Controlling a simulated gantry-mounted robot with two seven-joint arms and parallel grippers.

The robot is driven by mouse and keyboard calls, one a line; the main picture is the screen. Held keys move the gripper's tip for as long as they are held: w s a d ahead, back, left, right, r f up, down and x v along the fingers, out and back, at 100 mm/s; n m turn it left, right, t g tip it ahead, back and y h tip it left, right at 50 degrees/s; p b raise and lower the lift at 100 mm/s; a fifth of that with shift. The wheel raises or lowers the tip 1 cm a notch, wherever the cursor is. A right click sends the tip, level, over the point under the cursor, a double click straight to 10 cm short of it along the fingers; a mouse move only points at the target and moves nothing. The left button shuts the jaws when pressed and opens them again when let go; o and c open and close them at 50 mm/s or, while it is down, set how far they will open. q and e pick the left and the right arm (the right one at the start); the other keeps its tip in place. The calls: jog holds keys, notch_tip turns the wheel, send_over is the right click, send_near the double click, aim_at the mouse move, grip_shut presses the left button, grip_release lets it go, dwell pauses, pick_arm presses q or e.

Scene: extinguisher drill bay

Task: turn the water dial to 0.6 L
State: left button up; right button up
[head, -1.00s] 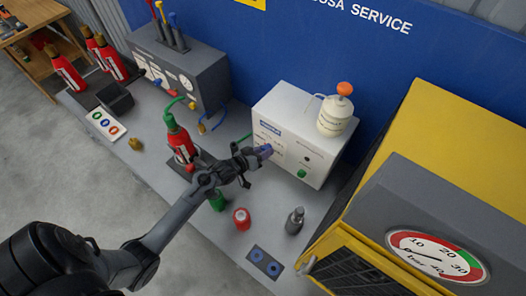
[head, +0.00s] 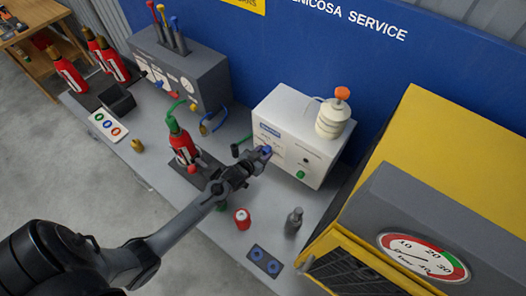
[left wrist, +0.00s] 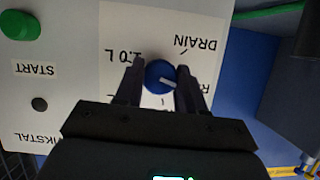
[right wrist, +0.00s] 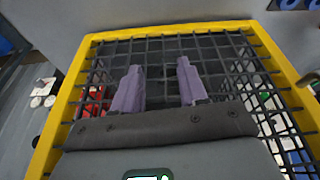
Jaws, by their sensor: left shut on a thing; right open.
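The blue water dial (left wrist: 160,76) is a round knob with a white pointer mark, on the white panel of a machine (head: 283,120). It also shows in the head view (head: 266,150). In the left wrist view, printed labels "1.0 L" and "DRAIN" stand around it, and another label is partly hidden by a finger. The white mark slants toward the right finger. My left gripper (left wrist: 156,84) is shut on the dial, one finger on each side. My right gripper (right wrist: 160,85) is open and empty in front of a black mesh; it is out of the head view.
The white machine carries a green START button (left wrist: 20,25) and a white bottle with an orange top (head: 333,118). A red extinguisher (head: 184,150) stands left of my left gripper. A yellow cabinet (head: 430,150) with a mesh cage (right wrist: 170,28) fills the right side.

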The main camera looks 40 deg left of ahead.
pick_arm(q)
jog(key=m+y, duration=0.2)
jog(key=m, duration=0.1)
jog(key=shift+d+p, duration=0.15)
jog(key=shift+p, duration=0.2)
jog(key=m+y, duration=0.2)
jog(key=m, duration=0.1)
jog(key=shift+f+m, duration=0.1)
jog(key=shift+m, duration=0.2)
dwell(0.4)
jog(key=o, duration=1.1)
jog(key=shift+c, duration=0.2)
jog(key=v, duration=1)
jog(key=shift+s+d+f, duration=0.2)
jog(key=shift+s+d, duration=0.1)
jog(key=shift+s, duration=0.1)
